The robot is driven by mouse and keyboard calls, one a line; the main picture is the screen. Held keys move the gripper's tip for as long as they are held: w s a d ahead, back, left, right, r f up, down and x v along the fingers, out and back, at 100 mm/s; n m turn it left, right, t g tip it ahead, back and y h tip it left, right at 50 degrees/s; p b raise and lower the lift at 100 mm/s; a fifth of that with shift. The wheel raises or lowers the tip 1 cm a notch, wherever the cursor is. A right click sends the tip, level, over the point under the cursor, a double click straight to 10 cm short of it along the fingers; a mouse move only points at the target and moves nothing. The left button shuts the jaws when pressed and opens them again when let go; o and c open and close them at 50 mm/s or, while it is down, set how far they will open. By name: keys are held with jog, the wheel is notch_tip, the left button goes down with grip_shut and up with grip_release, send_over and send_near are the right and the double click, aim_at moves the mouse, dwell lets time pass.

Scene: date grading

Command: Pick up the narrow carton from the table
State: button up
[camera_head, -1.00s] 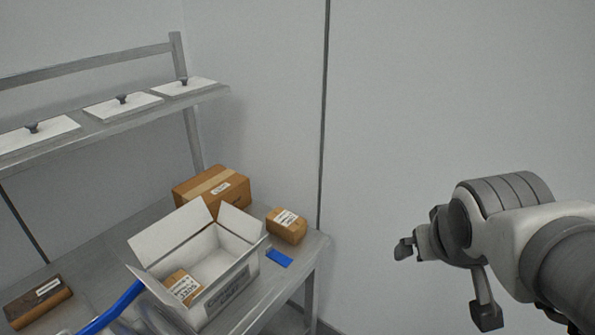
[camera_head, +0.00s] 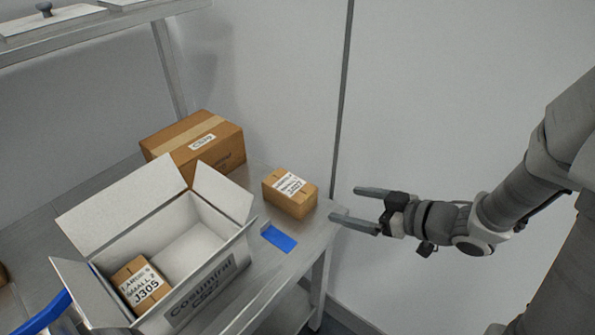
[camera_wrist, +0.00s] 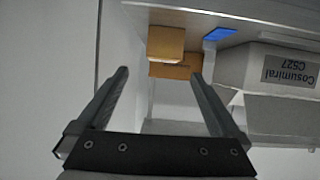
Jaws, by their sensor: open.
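A small narrow brown carton (camera_head: 290,195) with a white label, which seems to read J307, lies on the metal table (camera_head: 262,300) near its right end. My gripper (camera_head: 343,204) is open and empty, just right of the carton and apart from it, its fingers pointing left toward it. In the wrist view, which looks upside down, the carton (camera_wrist: 166,42) shows beyond and above the gap between the fingertips (camera_wrist: 160,74). Nothing hides the carton in the head view.
A blue card (camera_head: 279,239) lies in front of the carton. An open white box (camera_head: 205,283) holding a small brown carton labelled J305 (camera_head: 141,284) stands left. A larger taped carton (camera_head: 215,155) stands behind. The wall is close behind; a shelf (camera_head: 90,30) is upper left.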

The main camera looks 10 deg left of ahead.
aim_at(309, 198)
jog(key=shift+y, duration=0.3)
jog(key=b+x, duration=0.1)
jog(key=x, duration=0.3)
jog(key=b+x, duration=0.1)
jog(key=x, duration=0.2)
jog(key=b+x, duration=0.2)
jog(key=x, duration=0.2)
jog(key=shift+s+a+f, duration=0.15)
jog(key=shift+a+f, duration=0.15)
jog(key=shift+f, duration=0.05)
jog(key=shift+r+b+x, duration=0.15)
jog(key=shift+b+x, duration=0.45)
jog(key=shift+x, duration=0.95)
jog(key=shift+r+b+x, duration=0.15)
jog(key=shift+b+x, duration=0.45)
jog(key=shift+x, duration=0.9)
jog(key=c, duration=1.2)
jog(key=shift+c, duration=0.6)
jog(key=shift+r, duration=0.15)
